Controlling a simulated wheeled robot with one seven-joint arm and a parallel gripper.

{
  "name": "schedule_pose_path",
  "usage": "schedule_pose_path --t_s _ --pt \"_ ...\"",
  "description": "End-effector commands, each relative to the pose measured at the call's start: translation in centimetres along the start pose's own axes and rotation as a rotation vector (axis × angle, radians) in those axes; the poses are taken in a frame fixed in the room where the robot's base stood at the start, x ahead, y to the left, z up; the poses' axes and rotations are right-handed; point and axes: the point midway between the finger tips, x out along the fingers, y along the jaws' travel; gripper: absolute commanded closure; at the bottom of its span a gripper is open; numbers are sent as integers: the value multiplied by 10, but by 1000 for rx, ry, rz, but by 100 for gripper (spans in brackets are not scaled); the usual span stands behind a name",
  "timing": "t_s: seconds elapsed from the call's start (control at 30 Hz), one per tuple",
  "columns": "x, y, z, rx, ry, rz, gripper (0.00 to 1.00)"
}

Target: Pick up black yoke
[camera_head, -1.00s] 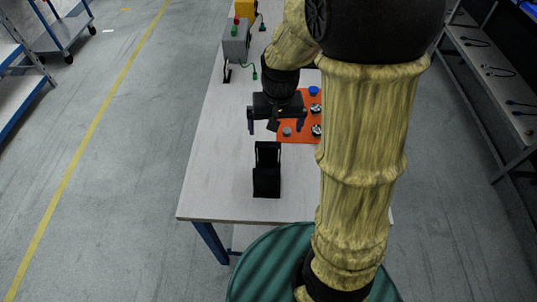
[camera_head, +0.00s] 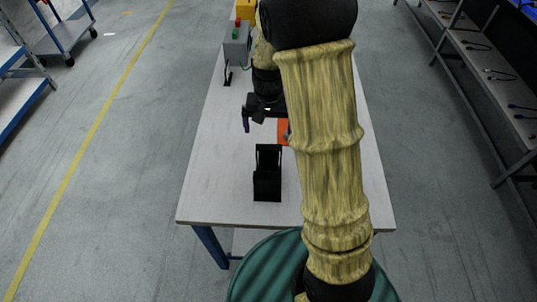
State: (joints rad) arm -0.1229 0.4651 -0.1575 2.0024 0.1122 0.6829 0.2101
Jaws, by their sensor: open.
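A black bracket-like piece (camera_head: 267,185), which looks like the black yoke, stands upright on the white table near its front edge. Its two side plates rise with a gap between them at the top. My gripper (camera_head: 265,118) is above the table, beyond the black piece and apart from it. It is open. Its left finger shows, while my arm hides the right one. Nothing shows in its jaws.
A grey box (camera_head: 236,45) with green and red buttons and a yellow box (camera_head: 246,9) stand at the table's far left. The table (camera_head: 215,170) is bare left of the black piece.

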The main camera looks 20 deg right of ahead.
Motion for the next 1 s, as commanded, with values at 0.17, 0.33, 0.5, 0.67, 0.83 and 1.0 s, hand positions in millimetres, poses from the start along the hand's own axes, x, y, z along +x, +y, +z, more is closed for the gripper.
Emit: schedule_pose_path --t_s 0.17,0.33,0.5,0.67,0.83,1.0 --pt "32 1 1 1 -5 2 0" --pt "61 0 1 -1 -4 1 0" --pt "76 0 0 0 0 1 0" --pt "77 0 0 -1 1 0 0" --pt "78 0 0 -1 0 0 0" --pt "92 1 3 0 -4 1 0"
